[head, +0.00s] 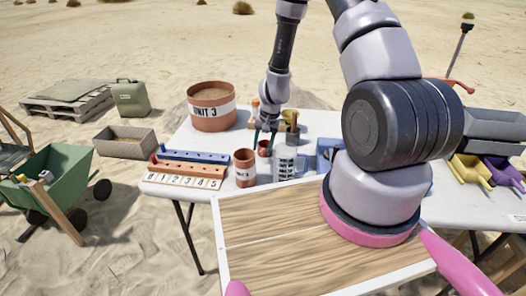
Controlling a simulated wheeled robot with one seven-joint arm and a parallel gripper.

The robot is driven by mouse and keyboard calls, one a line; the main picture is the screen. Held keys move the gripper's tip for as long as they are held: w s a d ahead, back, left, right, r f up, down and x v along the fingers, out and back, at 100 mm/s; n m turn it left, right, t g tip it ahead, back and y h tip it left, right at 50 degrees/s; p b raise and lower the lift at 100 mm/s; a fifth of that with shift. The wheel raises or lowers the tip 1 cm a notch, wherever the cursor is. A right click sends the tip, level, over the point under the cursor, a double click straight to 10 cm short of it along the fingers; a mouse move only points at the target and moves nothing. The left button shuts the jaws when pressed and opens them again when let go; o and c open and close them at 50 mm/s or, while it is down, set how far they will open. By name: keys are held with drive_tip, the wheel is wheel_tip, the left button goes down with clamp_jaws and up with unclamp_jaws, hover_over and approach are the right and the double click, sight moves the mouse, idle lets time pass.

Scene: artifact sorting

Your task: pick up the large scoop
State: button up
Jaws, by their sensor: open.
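My gripper (265,133) points down over the white table, with its fingers apart just above a small dark red cup (264,148). Nothing shows clearly between the fingers. I cannot tell for sure which thing is the large scoop. A yellow scoop-like piece (468,168) and a purple one (501,170) lie at the right of the table, far from my gripper.
A terracotta pot marked UNIT 3 (212,110) stands at the back left. A smaller pot (245,168), a blue rack (194,157) and a numbered strip (183,180) are in front. A wood-topped board (270,250) fills the foreground. A green cart (62,180) stands left.

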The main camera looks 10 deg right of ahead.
sight(261, 165)
drive_tip(key=shift+w+a+f, duration=0.15)
drive_tip(key=shift+f, duration=1.3)
drive_tip(key=shift+w+a+f, duration=0.15)
drive_tip(key=shift+f, duration=1.3)
clamp_jaws()
